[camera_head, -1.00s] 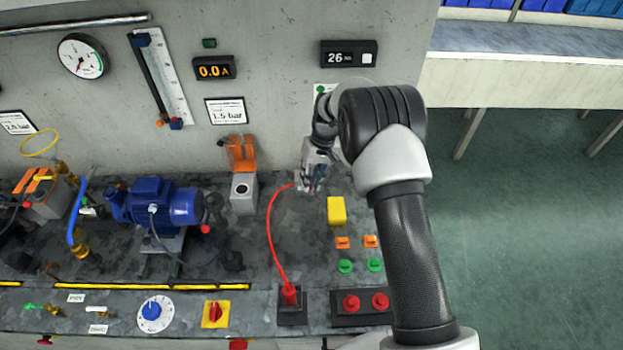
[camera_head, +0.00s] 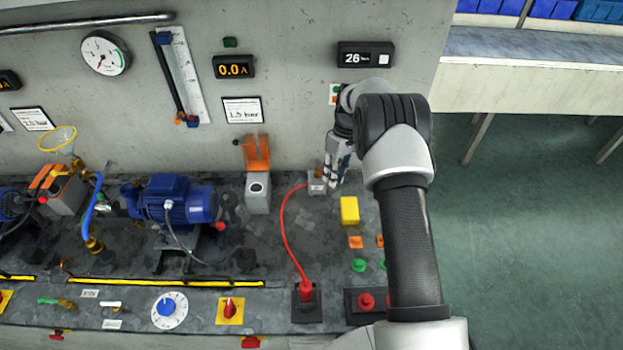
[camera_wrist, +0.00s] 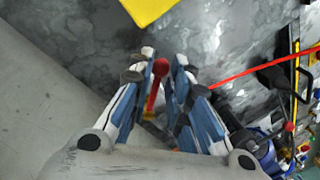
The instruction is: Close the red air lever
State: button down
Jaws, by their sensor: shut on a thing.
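The red air lever (camera_wrist: 161,68), a thin red stem with a round red ball end, shows in the wrist view between my fingers. My gripper (camera_wrist: 163,80) has its blue-padded fingers on both sides of it and is shut on it. In the head view my gripper (camera_head: 338,168) is at the back of the bench, close to the wall, beside a small grey block (camera_head: 317,182) where the red hose (camera_head: 284,225) ends. The lever itself is hidden there by my gripper and arm.
A yellow block (camera_head: 349,210) stands just in front of my gripper. The red hose runs forward to a red plug (camera_head: 305,291). A grey box with an orange cover (camera_head: 257,190) and a blue pump motor (camera_head: 172,202) stand to the left. The wall (camera_head: 290,110) is directly behind.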

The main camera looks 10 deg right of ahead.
jog(key=shift+w+d+n+g+h+b, duration=0.15)
jog(key=shift+w+d+n+b, duration=0.35)
jog(key=shift+n, duration=0.7)
jog(key=shift+w+d+n+g+h+b, duration=0.1)
jog(key=shift+w+d+n+h, duration=0.2)
jog(key=shift+w+n, duration=0.65)
jog(key=shift+w+d+n+g+h+b, duration=0.15)
jog(key=shift+w+d+n+b, duration=0.25)
jog(key=shift+n, duration=1.05)
jog(key=shift+w+d+r+n, duration=0.1)
jog(key=shift+w+n, duration=0.05)
jog(key=shift+n, duration=0.35)
jog(key=c, duration=1.7)
grip_release()
